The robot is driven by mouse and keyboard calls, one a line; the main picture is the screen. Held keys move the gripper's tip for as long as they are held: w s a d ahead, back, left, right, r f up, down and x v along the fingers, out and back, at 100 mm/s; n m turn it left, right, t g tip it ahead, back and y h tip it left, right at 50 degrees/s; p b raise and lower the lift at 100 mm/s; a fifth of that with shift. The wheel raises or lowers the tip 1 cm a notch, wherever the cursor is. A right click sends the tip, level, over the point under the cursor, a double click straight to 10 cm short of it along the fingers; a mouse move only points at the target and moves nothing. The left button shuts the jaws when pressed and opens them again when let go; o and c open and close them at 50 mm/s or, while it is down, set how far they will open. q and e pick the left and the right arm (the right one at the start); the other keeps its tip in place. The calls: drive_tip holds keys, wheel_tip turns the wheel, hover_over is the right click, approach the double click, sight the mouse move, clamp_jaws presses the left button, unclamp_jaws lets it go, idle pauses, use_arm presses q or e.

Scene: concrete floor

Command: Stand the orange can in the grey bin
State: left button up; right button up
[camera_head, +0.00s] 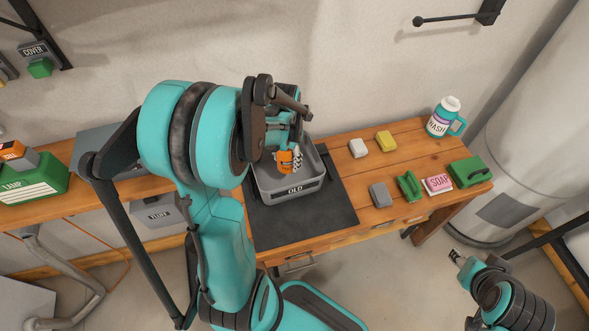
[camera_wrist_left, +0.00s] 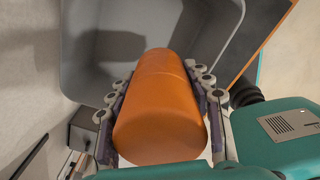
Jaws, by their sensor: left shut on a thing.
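The orange can (camera_head: 285,161) is held by my left gripper (camera_head: 291,153), which is shut on it. The can also fills the middle of the left wrist view (camera_wrist_left: 163,108), with finger pads on both sides. The grey bin (camera_head: 305,190), labelled OLD, stands on a dark mat on the wooden bench. The can is over or within the bin's opening; I cannot tell whether it touches the floor. Bin walls (camera_wrist_left: 85,55) show beyond the can in the left wrist view. My right gripper (camera_head: 459,258) is low at the right, away from the bench, its jaws too small to read.
Right of the bin lie a white block (camera_head: 358,148), a yellow block (camera_head: 385,141), a grey block (camera_head: 380,195), a green brush (camera_head: 409,186), pink soap (camera_head: 437,184) and a green box (camera_head: 470,172). A WASH jug (camera_head: 440,122) stands behind. A green LAMP box (camera_head: 38,182) is left.

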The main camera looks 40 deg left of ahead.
use_arm(q)
drive_tip(key=f+b, duration=0.1)
drive_tip(key=f, duration=0.1)
drive_tip(key=f+b, duration=0.1)
drive_tip(key=f, duration=0.2)
drive_tip(key=f+b, duration=0.1)
drive_tip(key=f, duration=0.1)
drive_tip(key=shift+w+f, duration=0.25)
drive_tip(key=shift+w, duration=0.05)
drive_tip(key=shift+f+b, duration=0.7)
drive_tip(key=shift+f, duration=0.9)
drive_tip(key=shift+f, duration=0.1)
drive_tip(key=o, duration=1.3)
drive_tip(key=shift+o, duration=0.2)
